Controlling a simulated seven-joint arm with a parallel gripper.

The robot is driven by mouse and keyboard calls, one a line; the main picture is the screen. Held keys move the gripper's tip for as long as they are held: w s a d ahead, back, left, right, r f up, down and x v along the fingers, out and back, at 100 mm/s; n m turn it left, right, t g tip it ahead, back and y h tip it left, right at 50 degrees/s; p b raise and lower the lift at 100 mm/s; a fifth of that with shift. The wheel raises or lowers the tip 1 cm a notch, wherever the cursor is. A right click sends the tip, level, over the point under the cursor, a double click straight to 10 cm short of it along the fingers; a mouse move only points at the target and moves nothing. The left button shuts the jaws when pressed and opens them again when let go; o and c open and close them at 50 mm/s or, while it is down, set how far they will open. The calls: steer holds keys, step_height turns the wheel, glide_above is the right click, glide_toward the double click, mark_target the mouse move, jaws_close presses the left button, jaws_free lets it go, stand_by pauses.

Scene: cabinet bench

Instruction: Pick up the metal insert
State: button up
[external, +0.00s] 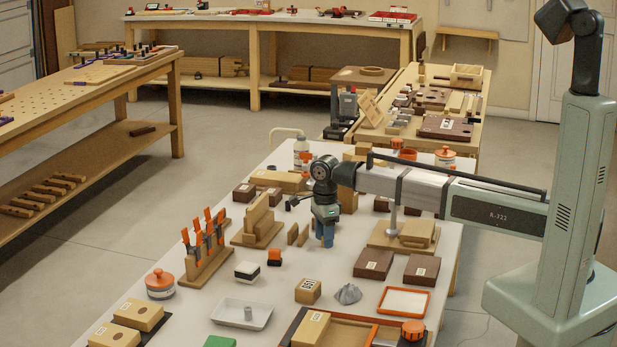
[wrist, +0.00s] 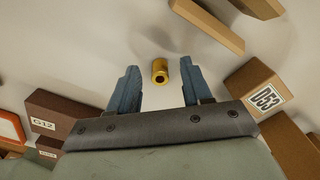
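A small brass-coloured metal insert (wrist: 160,71), a short hollow cylinder, lies on the white bench top in the wrist view. My gripper (wrist: 158,66) is open, with one blue finger on each side of the insert in that picture. Neither finger appears to touch it, and the gap in height is hard to judge. In the external view my gripper (external: 325,241) points down over the middle of the bench. I cannot make out the insert there. A small grey cylinder (external: 248,312) stands in a white tray (external: 228,309) nearer the camera.
A dark labelled block (wrist: 56,113) lies left of the gripper, and a wooden block labelled D53 (wrist: 258,92) lies right. Wooden strips (wrist: 208,22) are at the top. In the external view, a rack of orange-handled tools (external: 206,255) stands left and dark boxes (external: 373,264) lie right.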

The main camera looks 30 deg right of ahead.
jaws_close()
stand_by(0.4)
